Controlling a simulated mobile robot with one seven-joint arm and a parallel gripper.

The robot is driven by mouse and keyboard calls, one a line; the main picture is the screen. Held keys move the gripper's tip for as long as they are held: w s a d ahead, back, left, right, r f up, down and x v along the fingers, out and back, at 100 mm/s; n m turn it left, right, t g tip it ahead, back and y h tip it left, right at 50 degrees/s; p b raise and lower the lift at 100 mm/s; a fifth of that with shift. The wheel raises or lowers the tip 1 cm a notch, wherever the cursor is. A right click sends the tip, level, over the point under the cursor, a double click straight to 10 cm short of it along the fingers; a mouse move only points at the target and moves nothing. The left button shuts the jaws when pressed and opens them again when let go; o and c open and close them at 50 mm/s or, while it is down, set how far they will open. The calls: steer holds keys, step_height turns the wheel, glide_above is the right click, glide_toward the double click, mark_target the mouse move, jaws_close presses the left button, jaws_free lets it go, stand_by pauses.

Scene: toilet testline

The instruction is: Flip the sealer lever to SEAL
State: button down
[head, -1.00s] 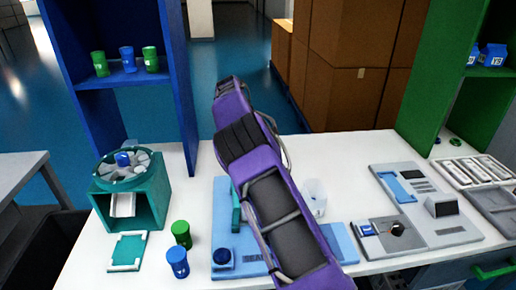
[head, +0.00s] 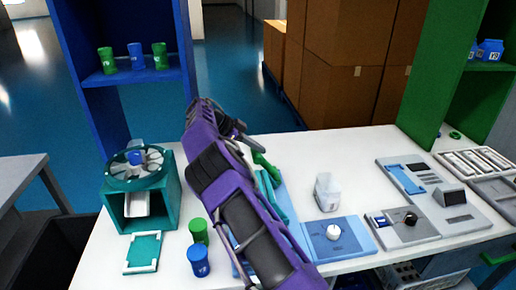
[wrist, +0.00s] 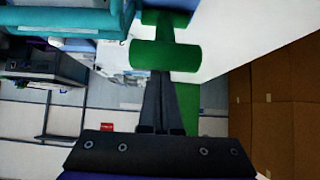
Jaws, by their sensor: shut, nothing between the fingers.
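The sealer lever is green, with a thick cross handle (wrist: 165,56) in the upper middle of the wrist view. In the head view, green lever parts (head: 264,164) show just right of my purple arm. The teal sealer body (head: 272,195) stands on a light blue base, partly hidden by my arm. My gripper (wrist: 161,75) is shut and empty, its fingertips at the near edge of the green handle. I cannot tell whether they touch it. In the head view my arm covers most of the fingers. No SEAL marking is readable.
A blue plate with a white knob (head: 333,232) and a translucent container (head: 328,192) stand right of the sealer. A green cup (head: 198,231) and a blue cup (head: 199,261) stand left of my arm. The table's back middle is clear.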

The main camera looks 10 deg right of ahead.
steer(key=shift+a+f, duration=0.3)
steer(key=shift+a, duration=0.15)
steer(key=shift+a+f, duration=0.2)
steer(key=shift+b, duration=0.3)
